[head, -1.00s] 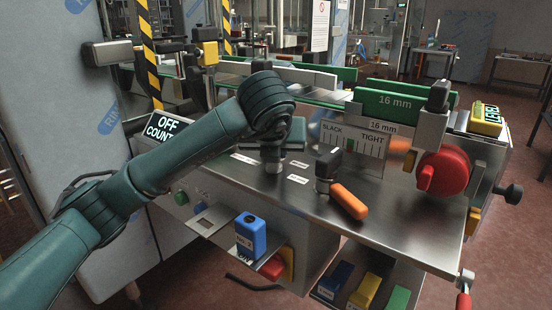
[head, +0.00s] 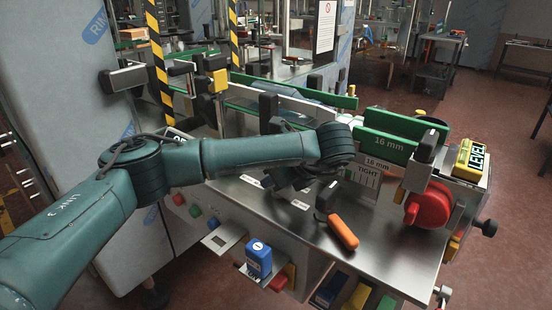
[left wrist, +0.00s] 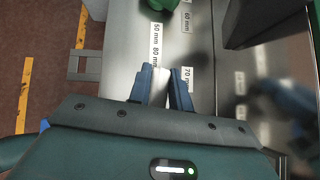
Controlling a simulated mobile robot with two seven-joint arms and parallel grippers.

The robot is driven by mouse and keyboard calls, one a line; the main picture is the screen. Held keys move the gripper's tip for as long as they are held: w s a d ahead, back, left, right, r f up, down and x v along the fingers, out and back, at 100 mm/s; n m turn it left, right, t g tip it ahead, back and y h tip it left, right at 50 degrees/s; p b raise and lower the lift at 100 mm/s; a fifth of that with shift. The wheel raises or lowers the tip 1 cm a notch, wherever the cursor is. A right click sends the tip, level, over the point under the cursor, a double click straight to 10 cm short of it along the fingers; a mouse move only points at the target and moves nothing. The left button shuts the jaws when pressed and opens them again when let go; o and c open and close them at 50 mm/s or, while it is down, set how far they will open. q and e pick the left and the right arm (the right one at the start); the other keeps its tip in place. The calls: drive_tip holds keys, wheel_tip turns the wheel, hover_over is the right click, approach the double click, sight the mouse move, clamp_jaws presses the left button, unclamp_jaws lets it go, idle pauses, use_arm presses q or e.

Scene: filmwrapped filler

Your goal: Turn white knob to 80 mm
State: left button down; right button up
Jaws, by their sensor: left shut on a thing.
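My left gripper (left wrist: 166,88) shows in the left wrist view with its two blue fingers close together. A whitish thing, which I take for the white knob (left wrist: 161,92), shows between them; most of it is hidden. Printed labels lie around the fingers: the 80 mm label (left wrist: 155,68) just ahead of the left finger, the 70 mm label (left wrist: 187,79) right of the right finger, and the 50 mm and 60 mm labels farther up. In the head view my left arm covers the knob, and the fingertips are hidden. I cannot read the knob's setting. My right gripper is not in view.
An orange-handled tool (head: 342,228) lies on the steel table right of the gripper. A red knob (head: 428,205) and green 16 mm rails (head: 390,145) stand farther right. A blue box (head: 259,260) sits below the front edge. A green part (left wrist: 164,4) shows ahead in the wrist view.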

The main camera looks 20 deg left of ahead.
use_arm(q)
drive_tip(key=shift+s+r+n+g+p, duration=0.1)
drive_tip(key=shift+n+g+p, duration=0.35)
drive_tip(key=shift+p, duration=0.25)
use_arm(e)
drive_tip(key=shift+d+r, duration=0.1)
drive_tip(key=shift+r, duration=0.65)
use_arm(q)
drive_tip(key=shift+n, duration=0.25)
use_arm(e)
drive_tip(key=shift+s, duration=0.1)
use_arm(q)
drive_tip(key=shift+f, duration=0.2)
drive_tip(key=c, duration=1.3)
unclamp_jaws()
drive_tip(key=shift+r, duration=0.1)
drive_tip(key=shift+d+r, duration=0.15)
drive_tip(key=shift+r, duration=0.05)
drive_tip(key=p+v, duration=0.1)
drive_tip(key=v, duration=1.1)
drive_tip(key=shift+s+d+p, duration=0.1)
drive_tip(key=shift+d+p, duration=0.3)
drive_tip(key=shift+d, duration=0.05)
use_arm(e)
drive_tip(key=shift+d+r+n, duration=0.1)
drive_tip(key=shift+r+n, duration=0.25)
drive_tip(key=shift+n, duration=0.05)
